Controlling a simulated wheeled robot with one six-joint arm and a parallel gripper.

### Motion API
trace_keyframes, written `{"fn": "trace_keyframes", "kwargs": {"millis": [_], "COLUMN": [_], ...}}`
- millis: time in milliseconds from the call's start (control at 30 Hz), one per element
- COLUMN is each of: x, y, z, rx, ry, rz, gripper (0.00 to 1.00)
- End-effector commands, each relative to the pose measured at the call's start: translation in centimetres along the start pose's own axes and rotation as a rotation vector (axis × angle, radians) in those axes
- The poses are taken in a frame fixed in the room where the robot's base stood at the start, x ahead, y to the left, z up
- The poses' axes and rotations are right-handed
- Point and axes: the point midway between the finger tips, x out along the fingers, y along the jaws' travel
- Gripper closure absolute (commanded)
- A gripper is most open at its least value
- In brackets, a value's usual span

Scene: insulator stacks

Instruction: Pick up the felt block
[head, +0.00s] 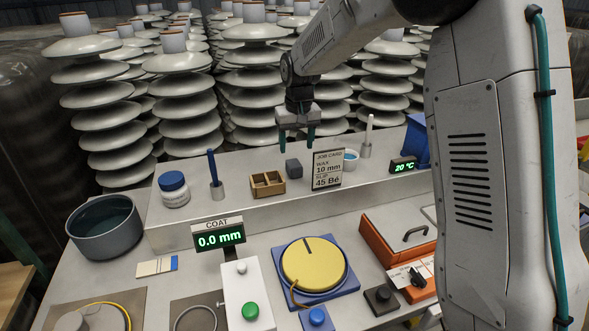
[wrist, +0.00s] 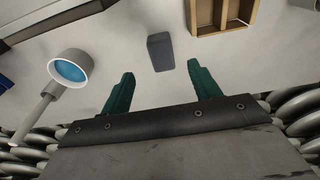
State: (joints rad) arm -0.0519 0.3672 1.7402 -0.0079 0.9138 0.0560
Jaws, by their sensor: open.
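The felt block (head: 293,168) is a small dark grey block on the raised back shelf, between the wooden box and the job card. In the wrist view the felt block (wrist: 160,52) lies beyond the fingertips, roughly midway between them. My gripper (head: 297,137) is above the shelf, over and slightly behind the block. Its two green fingers also show in the wrist view (wrist: 162,75), spread apart with nothing between them. The block and the fingers are apart.
A wooden divided box (head: 267,184) stands left of the block. The job card (head: 327,169) stands close on its right, with a white cup of blue liquid (head: 350,160) behind. A blue-handled tool in a holder (head: 215,175) and a jar (head: 173,189) are farther left. Insulator stacks rise behind the shelf.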

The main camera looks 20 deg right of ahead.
Motion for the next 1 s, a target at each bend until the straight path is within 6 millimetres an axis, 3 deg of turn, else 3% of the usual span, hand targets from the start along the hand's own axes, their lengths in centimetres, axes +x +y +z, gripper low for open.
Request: {"fn": "trace_keyframes", "kwargs": {"millis": [433, 633, 900, 933, 1000], "x": [4.6, 7.6, 8.4, 8.4, 8.4], "y": [-0.1, -0.1, -0.2, -0.2, -0.2], "z": [-0.6, -0.7, -0.7, -0.7, -0.7], "rx": [0.001, 0.001, 0.000, 0.000, 0.000], "ry": [-0.002, -0.003, 0.000, 0.000, 0.000], "rz": [0.000, 0.000, 0.000, 0.000, 0.000], "gripper": [0.38, 0.38, 0.38, 0.41, 0.60]}}
